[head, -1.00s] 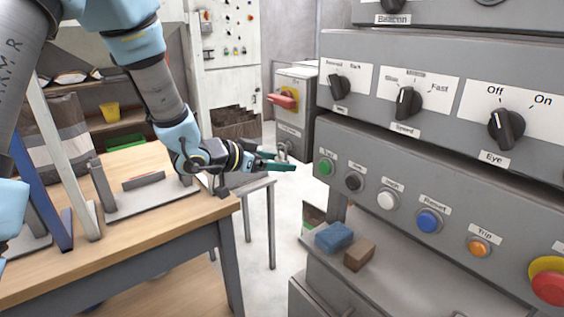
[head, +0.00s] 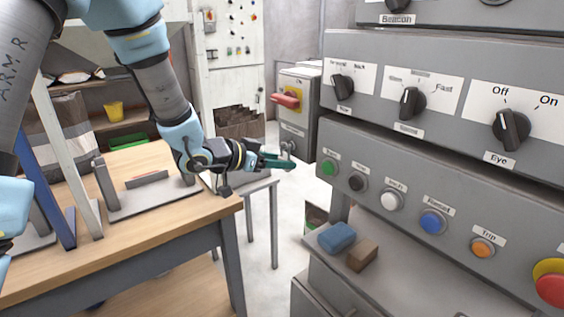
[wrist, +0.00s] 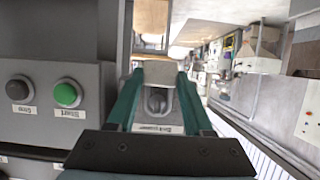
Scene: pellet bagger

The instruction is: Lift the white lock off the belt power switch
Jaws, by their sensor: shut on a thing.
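The belt power switch is a grey box (head: 295,97) with a red handle (head: 285,99) on a yellow plate, beyond the near control panel. A grey hasp (head: 288,148) sticks out low on its front; it also shows in the wrist view (wrist: 157,101) beside the label. The white lock (wrist: 158,72) appears as a pale block between my fingertips, at the hasp. My gripper (head: 284,163) has teal fingers and is shut on the lock, one finger on each side in the wrist view. In the head view the fingers hide most of the lock.
The grey control panel (head: 440,177) with buttons and knobs fills the right, close to my gripper. A blue block (head: 337,237) and a brown block (head: 362,255) lie on the ledge below. A wooden workbench (head: 150,240) and a small grey table (head: 258,184) stand left.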

